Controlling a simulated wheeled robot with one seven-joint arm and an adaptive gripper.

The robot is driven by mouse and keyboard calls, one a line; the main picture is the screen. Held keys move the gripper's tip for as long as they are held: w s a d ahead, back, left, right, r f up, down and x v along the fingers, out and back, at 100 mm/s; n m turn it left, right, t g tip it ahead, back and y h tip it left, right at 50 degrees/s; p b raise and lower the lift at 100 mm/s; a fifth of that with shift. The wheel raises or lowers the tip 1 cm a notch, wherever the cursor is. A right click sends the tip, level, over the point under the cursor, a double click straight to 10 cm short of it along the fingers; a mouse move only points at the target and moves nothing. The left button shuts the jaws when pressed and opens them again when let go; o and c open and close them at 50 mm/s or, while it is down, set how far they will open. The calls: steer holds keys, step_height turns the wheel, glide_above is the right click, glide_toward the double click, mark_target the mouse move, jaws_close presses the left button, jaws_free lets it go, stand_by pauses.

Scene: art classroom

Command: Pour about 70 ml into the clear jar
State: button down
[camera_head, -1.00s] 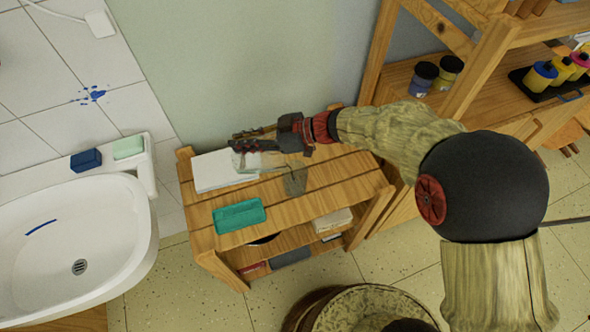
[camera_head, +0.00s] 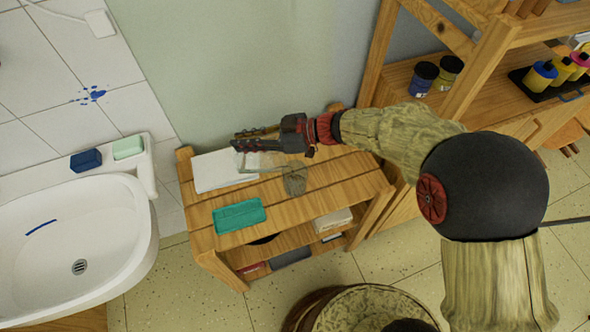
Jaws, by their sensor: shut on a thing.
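My gripper (camera_head: 240,140) is above the back of the low slatted wooden shelf (camera_head: 330,165), pointing left. It is shut on a see-through, pale greenish vessel (camera_head: 252,162), which hangs below the fingers over the shelf top. Its outline is faint, so its tilt and how much liquid it holds cannot be told. A clear, greyish jar (camera_head: 295,180) stands on the slats just right of and below the held vessel in the picture. The level in the jar is too small to read, and no stream of liquid can be made out.
A white paper stack (camera_head: 215,172) lies at the shelf's back left, and a teal tray (camera_head: 238,216) lies at its front. A white sink (camera_head: 70,245) is at left, a round bin (camera_head: 370,305) at the bottom. A wooden rack (camera_head: 480,75) with paint pots stands at right.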

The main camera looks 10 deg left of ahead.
mark_target(234, 150)
steer(key=shift+s+a+f+h, duration=0.25)
steer(key=shift+a+f+h, duration=0.7)
steer(key=shift+a+h, duration=0.2)
steer(key=f+h+p, duration=0.1)
steer(key=p, duration=0.3)
steer(key=shift+w+a, duration=0.1)
steer(key=shift+a, duration=0.25)
steer(key=shift+a+f+h, duration=0.1)
steer(key=shift+f+h, duration=0.15)
steer(key=shift+f, duration=0.3)
steer(key=shift+a+f+t+h, duration=0.3)
steer(key=shift+f+h, duration=0.2)
steer(key=shift+f, duration=0.15)
